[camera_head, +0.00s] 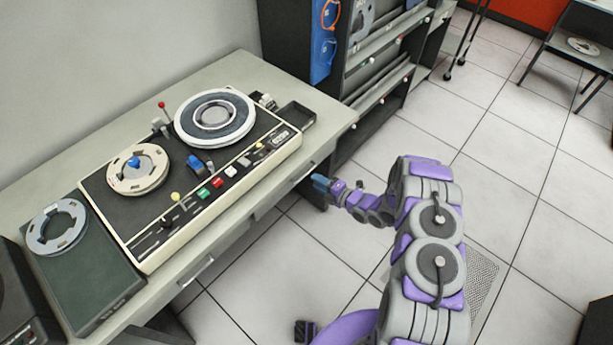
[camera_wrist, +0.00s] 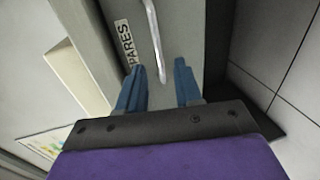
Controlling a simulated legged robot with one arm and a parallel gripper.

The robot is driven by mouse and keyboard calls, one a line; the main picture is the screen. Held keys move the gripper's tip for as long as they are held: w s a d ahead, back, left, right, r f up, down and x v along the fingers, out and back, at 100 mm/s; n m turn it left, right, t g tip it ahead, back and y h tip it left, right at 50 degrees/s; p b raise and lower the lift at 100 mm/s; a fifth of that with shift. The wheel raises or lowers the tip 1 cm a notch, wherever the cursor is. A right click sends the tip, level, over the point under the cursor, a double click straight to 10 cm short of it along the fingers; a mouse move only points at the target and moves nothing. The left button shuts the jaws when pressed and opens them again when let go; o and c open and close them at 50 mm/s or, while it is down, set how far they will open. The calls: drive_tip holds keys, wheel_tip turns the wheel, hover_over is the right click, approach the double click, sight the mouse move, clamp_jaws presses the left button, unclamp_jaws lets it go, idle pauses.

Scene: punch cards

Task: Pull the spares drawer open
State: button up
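The spares drawer front (camera_wrist: 105,42) is grey, with a white label (camera_wrist: 124,45) whose visible letters read "PARES". A silver bar handle (camera_wrist: 154,35) runs along it. My gripper (camera_wrist: 158,68) is open, with its two blue fingers on either side of the handle's lower end in the wrist view. I cannot tell whether a finger touches the handle. In the head view my gripper (camera_head: 321,183) is at the desk's front, near its right end. The drawer looks flush with the desk there, its front mostly hidden by the viewing angle.
The grey desk (camera_head: 235,70) carries a tape-reel console (camera_head: 150,235), with a small dark tray (camera_head: 295,115) at the right. Another handle (camera_head: 197,270) is on the desk front at left. A dark rack (camera_head: 350,95) stands beyond the desk. The tiled floor (camera_head: 300,250) before the desk is mostly clear.

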drive_tip(key=w, duration=0.1)
drive_tip(key=w+a+b, duration=0.1)
drive_tip(key=w, duration=0.1)
drive_tip(key=w+f, duration=0.1)
drive_tip(key=shift+w+a, duration=0.2)
drive_tip(key=shift+a, duration=0.2)
drive_tip(key=shift+w+a+f, duration=0.1)
drive_tip(key=shift+a+f, duration=0.05)
drive_tip(key=shift+a, duration=0.6)
drive_tip(key=shift+a+f, duration=0.1)
drive_tip(key=shift+a, duration=0.65)
drive_tip(key=d, duration=0.2)
drive_tip(key=shift+d+r, duration=0.25)
drive_tip(key=shift+d, duration=0.05)
drive_tip(key=c, duration=0.6)
drive_tip(key=shift+a+f, duration=0.15)
drive_tip(key=shift+a, duration=0.65)
clamp_jaws()
drive_tip(key=shift+s+d+f, duration=0.1)
drive_tip(key=shift+s, duration=0.1)
